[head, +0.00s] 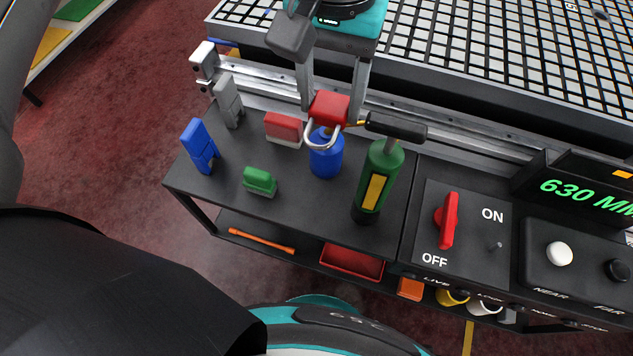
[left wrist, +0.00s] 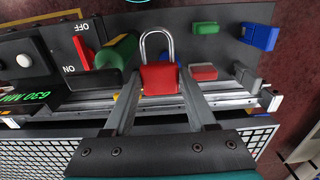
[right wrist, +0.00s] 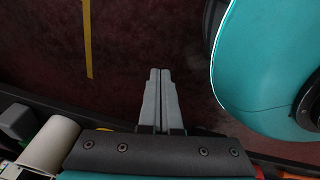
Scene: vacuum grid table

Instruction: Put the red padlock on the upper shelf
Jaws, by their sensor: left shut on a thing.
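The red padlock (head: 329,109) with its silver shackle is held between the fingers of my left gripper (head: 334,98). It hangs above the upper shelf (head: 300,205), its shackle overlapping the blue bottle (head: 326,160) in the head view. Whether they touch I cannot tell. The padlock also shows in the left wrist view (left wrist: 160,79), between the fingertips with the shackle pointing away from the gripper. My right gripper (right wrist: 160,75) shows in the right wrist view with its fingers together and nothing between them, over the floor.
On the upper shelf stand a green bottle (head: 369,190), a red-and-grey block (head: 283,128), a green block (head: 259,181) and a blue block (head: 199,145). A switch panel (head: 470,225) is at right. Bare shelf lies between the green block and green bottle. A lower shelf holds a red tray (head: 352,262).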

